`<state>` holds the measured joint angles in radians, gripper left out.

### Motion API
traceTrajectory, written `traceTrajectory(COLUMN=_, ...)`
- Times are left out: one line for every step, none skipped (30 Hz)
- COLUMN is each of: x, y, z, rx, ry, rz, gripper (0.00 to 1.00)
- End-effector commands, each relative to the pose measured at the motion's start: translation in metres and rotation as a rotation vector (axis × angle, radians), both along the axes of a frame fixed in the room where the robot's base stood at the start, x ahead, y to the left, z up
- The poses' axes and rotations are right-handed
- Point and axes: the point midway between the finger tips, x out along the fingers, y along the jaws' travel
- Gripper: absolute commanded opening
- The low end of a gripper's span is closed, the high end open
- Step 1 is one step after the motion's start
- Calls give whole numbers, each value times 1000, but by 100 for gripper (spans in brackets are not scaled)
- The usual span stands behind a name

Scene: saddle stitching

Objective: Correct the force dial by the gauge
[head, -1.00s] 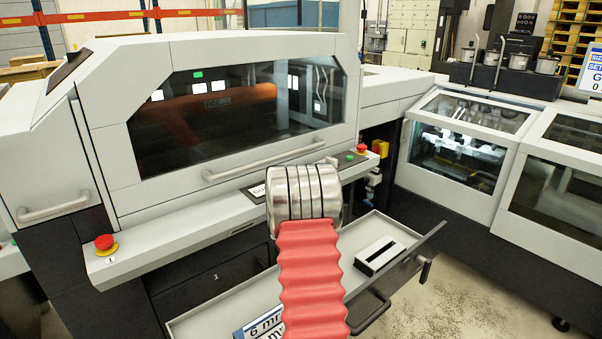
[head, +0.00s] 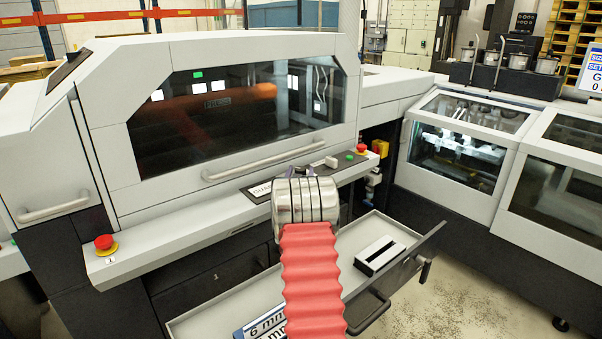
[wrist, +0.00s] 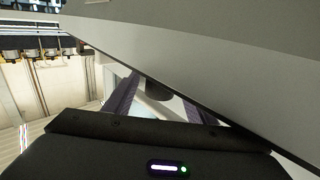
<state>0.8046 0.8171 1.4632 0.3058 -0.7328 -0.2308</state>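In the head view my wrist (head: 306,203) and red arm sleeve are in front of the machine's front ledge, and they hide most of my gripper. In the wrist view my gripper (wrist: 160,95) has its two dark purple fingers spread apart. A short dark round part (wrist: 156,86) shows between them by the edge of a large grey panel (wrist: 200,70). I cannot tell whether it is the force dial or whether the fingers touch it. No gauge can be made out in either view.
An open drawer (head: 235,300) below my arm holds a sign reading "6 mm" and a black-and-white block (head: 380,255). A windowed machine (head: 460,150) stands at right.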

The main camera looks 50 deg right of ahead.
Motion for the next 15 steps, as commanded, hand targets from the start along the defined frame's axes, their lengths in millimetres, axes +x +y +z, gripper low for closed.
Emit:
traceTrajectory(x=0, y=0, z=0, rx=0, ry=0, rz=0, gripper=47)
traceTrajectory(x=0, y=0, z=0, rx=0, ry=0, rz=0, gripper=45)
traceTrajectory(x=0, y=0, z=0, rx=0, ry=0, rz=0, gripper=42)
traceTrajectory(x=0, y=0, z=0, rx=0, ry=0, rz=0, gripper=40)
traceTrajectory(x=0, y=0, z=0, rx=0, ry=0, rz=0, gripper=38)
traceTrajectory(x=0, y=0, z=0, rx=0, ry=0, rz=0, gripper=35)
traceTrajectory(x=0, y=0, z=0, rx=0, ry=0, rz=0, gripper=33)
traceTrajectory(x=0, y=0, z=0, rx=0, ry=0, rz=0, gripper=31)
traceTrajectory(x=0, y=0, z=0, rx=0, ry=0, rz=0, gripper=28)
traceTrajectory(x=0, y=0, z=0, rx=0, ry=0, rz=0, gripper=26)
traceTrajectory(x=0, y=0, z=0, rx=0, ry=0, rz=0, gripper=24)
traceTrajectory(x=0, y=0, z=0, rx=0, ry=0, rz=0, gripper=21)
traceTrajectory(x=0, y=0, z=0, rx=0, ry=0, rz=0, gripper=19)
traceTrajectory(x=0, y=0, z=0, rx=0, ry=0, rz=0, gripper=17)
traceTrajectory(x=0, y=0, z=0, rx=0, ry=0, rz=0, gripper=14)
